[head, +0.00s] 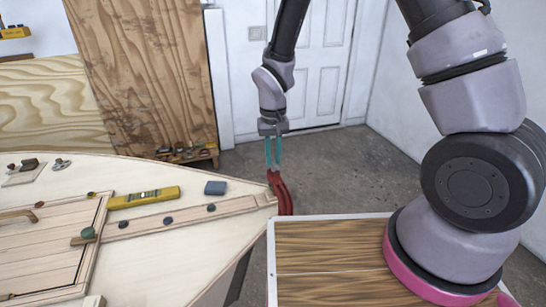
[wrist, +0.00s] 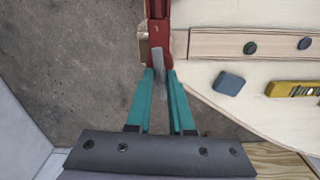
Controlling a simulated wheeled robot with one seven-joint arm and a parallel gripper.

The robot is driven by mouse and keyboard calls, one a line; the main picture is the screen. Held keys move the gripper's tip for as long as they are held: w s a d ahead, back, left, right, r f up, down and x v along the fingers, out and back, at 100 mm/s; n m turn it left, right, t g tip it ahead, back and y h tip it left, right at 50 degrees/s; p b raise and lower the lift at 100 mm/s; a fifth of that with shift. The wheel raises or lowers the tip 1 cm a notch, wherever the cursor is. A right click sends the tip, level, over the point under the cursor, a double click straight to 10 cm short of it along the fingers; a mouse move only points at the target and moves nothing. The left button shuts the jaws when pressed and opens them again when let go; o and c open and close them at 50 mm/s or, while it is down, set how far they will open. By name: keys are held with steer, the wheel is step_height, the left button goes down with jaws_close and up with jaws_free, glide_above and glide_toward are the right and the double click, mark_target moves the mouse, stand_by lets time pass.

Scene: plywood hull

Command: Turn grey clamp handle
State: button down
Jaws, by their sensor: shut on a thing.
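A red clamp (head: 279,192) sits at the pointed end of the pale plywood hull (head: 215,235), at its right tip. In the wrist view the red clamp (wrist: 157,28) is at the top centre, with the grey clamp handle (wrist: 158,84) extending down from it. My gripper (head: 273,166) comes down from above onto the clamp. In the wrist view its teal fingers (wrist: 160,76) converge on either side of the grey handle and are shut on it. The handle is hardly visible in the head view.
A blue-grey block (head: 215,188) and a yellow level (head: 144,198) lie on the hull, near a wooden strip with dark knobs. A wood-topped surface with a pale rim (head: 320,262) is at the front. Grey floor (head: 345,165) lies open beyond the clamp, before a white door.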

mark_target(273, 160)
steer(key=shift+r, duration=0.1)
steer(key=c, duration=0.8)
jaws_free()
steer(key=shift+o, duration=0.2)
step_height(273, 160, up, 11)
